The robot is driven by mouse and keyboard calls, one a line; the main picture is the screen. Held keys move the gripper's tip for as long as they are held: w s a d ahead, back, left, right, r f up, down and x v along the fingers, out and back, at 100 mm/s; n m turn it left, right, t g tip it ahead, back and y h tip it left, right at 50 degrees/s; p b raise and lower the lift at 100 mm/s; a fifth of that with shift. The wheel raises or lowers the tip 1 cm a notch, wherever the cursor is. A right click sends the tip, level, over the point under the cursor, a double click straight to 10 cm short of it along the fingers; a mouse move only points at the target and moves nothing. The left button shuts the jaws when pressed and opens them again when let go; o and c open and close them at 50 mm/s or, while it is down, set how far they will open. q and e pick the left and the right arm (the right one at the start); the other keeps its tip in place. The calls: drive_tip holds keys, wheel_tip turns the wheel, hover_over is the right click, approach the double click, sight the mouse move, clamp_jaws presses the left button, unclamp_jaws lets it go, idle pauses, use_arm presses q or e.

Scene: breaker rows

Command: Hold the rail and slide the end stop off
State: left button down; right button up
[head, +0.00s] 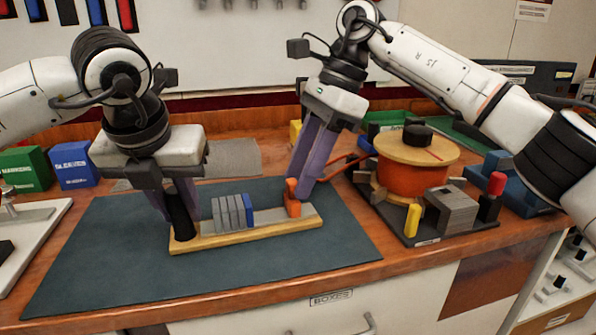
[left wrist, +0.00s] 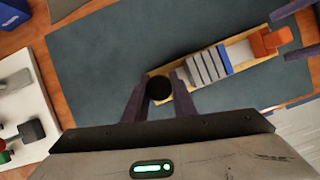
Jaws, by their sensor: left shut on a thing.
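The rail is a metal strip on a pale wooden base (head: 250,234), lying on the dark mat. A black post (head: 181,216) stands at its left end. My left gripper (head: 182,205) is shut on this post; the left wrist view shows the post (left wrist: 159,89) between its fingers. Several grey breakers (head: 228,212) and a blue one (head: 248,209) stand mid-rail. The orange end stop (head: 292,200) is upright near the right end; it also shows in the left wrist view (left wrist: 270,42). My right gripper (head: 300,186) is open, its fingertips apart beside the end stop.
A spool of orange cable (head: 415,165) stands on a dark board right of the mat, with a yellow piece (head: 412,220) and a grey block (head: 450,210). Green (head: 24,170) and blue boxes (head: 74,165) stand at the left. The mat (head: 110,270) is clear in front.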

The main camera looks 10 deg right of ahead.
drive_tip(key=shift+a, duration=0.1)
use_arm(q)
drive_tip(key=shift+d, duration=0.1)
use_arm(e)
drive_tip(key=shift+r, duration=0.3)
drive_tip(key=v, duration=1.1)
drive_tip(key=shift+d+r, duration=0.15)
drive_tip(key=shift+d, duration=0.1)
use_arm(q)
drive_tip(key=c, duration=1.4)
unclamp_jaws()
drive_tip(key=shift+r, duration=0.1)
drive_tip(key=v, duration=1.2)
